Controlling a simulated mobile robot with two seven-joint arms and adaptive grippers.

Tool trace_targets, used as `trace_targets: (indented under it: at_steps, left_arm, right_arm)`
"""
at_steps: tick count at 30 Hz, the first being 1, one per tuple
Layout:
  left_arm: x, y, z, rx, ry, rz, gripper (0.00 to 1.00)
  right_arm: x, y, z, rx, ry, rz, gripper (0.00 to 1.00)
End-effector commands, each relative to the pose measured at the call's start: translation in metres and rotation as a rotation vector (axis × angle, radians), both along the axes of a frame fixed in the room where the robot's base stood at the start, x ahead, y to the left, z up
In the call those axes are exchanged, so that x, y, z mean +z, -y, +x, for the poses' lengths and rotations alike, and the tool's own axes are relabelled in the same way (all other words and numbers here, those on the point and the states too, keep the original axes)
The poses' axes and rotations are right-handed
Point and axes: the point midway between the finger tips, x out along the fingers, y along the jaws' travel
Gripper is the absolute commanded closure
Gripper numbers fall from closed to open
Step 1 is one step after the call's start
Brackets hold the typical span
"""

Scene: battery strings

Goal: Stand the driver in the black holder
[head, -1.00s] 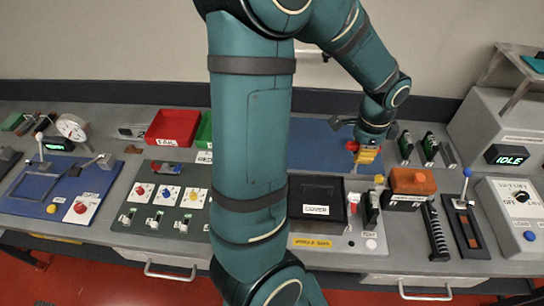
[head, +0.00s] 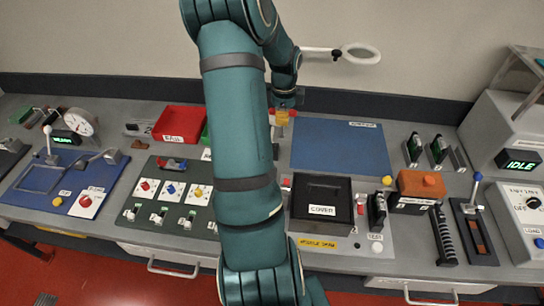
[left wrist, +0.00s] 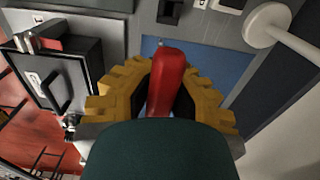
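My left gripper (head: 281,118) has yellow fingers and is high over the back of the bench, by the left edge of the blue mat (head: 335,145). In the left wrist view the driver's red handle (left wrist: 167,80) sits between the yellow fingers (left wrist: 165,95), which are closed around it. The driver's shaft is hidden. A small black upright block (head: 377,212) stands right of the black COVER box (head: 322,205); I cannot tell whether it is the black holder. My right gripper is not in view.
An orange-topped block (head: 420,183) and a black ribbed rail (head: 443,235) lie to the right. A red bin (head: 178,124) stands at the back left. A white ring lamp (head: 361,54) reaches over the back. The blue mat is mostly clear.

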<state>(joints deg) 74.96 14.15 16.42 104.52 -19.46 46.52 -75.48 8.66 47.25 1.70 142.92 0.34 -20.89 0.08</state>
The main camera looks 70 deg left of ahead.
Motion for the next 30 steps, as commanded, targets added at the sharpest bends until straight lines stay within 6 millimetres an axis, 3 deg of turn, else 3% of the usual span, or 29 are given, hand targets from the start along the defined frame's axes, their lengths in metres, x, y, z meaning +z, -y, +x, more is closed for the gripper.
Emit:
trace_targets:
  at_steps: [3, 9, 16, 23, 30]
  left_arm:
    - [-0.003, -0.015, -0.017, 0.007, 0.002, 0.004, 1.0]
    - [-0.014, -0.023, -0.026, 0.005, 0.002, 0.004, 1.0]
    - [-0.055, -0.022, -0.026, 0.005, 0.003, 0.004, 1.0]
    - [-0.072, -0.023, -0.026, 0.005, 0.003, 0.006, 1.0]
    - [-0.102, -0.022, -0.026, 0.005, 0.004, 0.005, 1.0]
  right_arm:
    - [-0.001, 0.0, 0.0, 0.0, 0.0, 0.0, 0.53]
    - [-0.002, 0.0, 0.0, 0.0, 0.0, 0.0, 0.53]
    - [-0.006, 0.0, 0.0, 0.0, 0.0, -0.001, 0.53]
    - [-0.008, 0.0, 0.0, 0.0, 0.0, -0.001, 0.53]
    - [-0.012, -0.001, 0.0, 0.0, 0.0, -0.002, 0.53]
